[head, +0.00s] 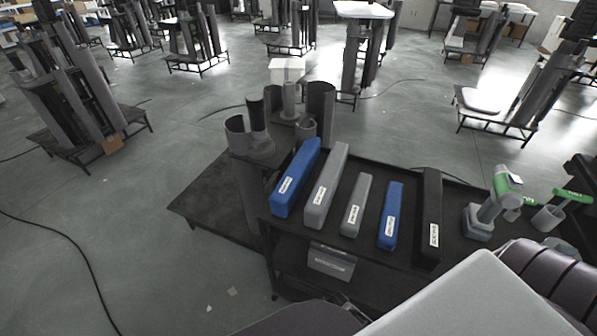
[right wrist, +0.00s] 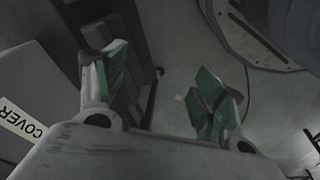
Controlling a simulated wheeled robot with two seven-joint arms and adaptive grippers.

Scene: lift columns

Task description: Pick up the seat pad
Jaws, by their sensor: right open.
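My right gripper (right wrist: 164,84) shows in the right wrist view with its green-lined fingers spread wide and nothing between them. A grey block labelled COVER (right wrist: 30,75) lies left of the fingers, apart from them. No object is clearly marked as the seat pad. In the head view, a pale flat pad (head: 481,99) rests on a low dark stand at the right. Another pale flat top (head: 363,10) is on a stand at the back. I cannot tell whether either is the seat pad. My left gripper is not in view.
A black cart (head: 300,250) holds blue (head: 297,178), grey (head: 327,185) and black (head: 431,210) labelled bars. A green-and-grey drill (head: 490,205) stands at its right. A grey bin (head: 331,262) sits below. Column stands (head: 80,105) and floor cables surround open floor.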

